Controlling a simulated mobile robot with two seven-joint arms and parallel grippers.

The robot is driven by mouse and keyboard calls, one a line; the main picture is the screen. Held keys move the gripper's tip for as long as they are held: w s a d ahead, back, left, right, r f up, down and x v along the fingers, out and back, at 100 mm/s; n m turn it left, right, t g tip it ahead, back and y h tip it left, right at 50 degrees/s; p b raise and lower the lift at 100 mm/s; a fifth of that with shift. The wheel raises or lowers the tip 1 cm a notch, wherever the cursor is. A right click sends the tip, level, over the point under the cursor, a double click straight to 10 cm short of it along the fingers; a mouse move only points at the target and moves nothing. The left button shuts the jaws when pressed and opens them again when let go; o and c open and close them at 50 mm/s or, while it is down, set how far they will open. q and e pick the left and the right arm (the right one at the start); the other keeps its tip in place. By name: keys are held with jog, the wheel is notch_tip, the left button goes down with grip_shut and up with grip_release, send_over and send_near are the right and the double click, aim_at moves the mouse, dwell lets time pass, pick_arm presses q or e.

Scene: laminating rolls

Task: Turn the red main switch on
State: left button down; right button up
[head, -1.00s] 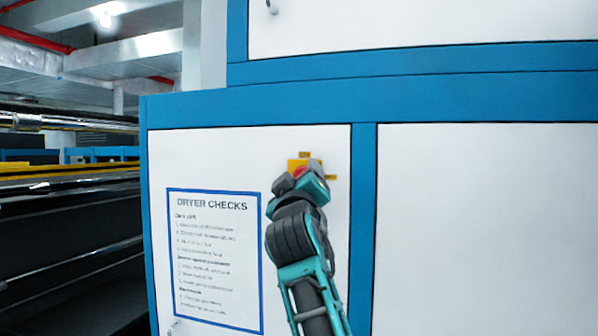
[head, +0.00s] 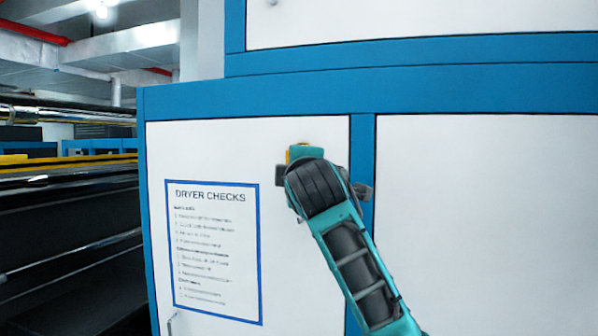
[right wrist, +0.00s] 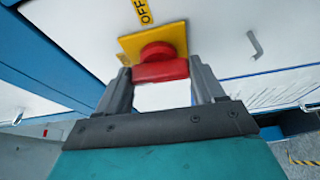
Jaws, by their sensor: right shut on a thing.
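The red main switch (right wrist: 160,68) is a round knob with a bar handle on a yellow plate (right wrist: 178,38). A yellow label reading OFF (right wrist: 143,11) sits beyond the plate in the right wrist view. My right gripper (right wrist: 160,74) is shut on the switch, with a grey finger at each end of the handle. In the head view my right gripper (head: 321,182) covers the switch, and only a sliver of the yellow plate (head: 291,154) shows. My left gripper is not in view.
The switch is on a white cabinet panel (head: 225,150) with a blue frame (head: 362,140). A DRYER CHECKS sheet (head: 212,250) is left of my arm. A metal handle (right wrist: 256,45) stands out from the panel in the right wrist view. Dark rollers (head: 70,200) lie at the left.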

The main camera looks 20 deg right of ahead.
jog(key=shift+n, duration=0.4)
jog(key=o, duration=1)
jog(key=shift+o, duration=0.2)
jog(key=b+v, duration=0.1)
jog(key=v, duration=1.2)
jog(key=shift+r+b, duration=0.15)
jog(key=shift+b, duration=0.2)
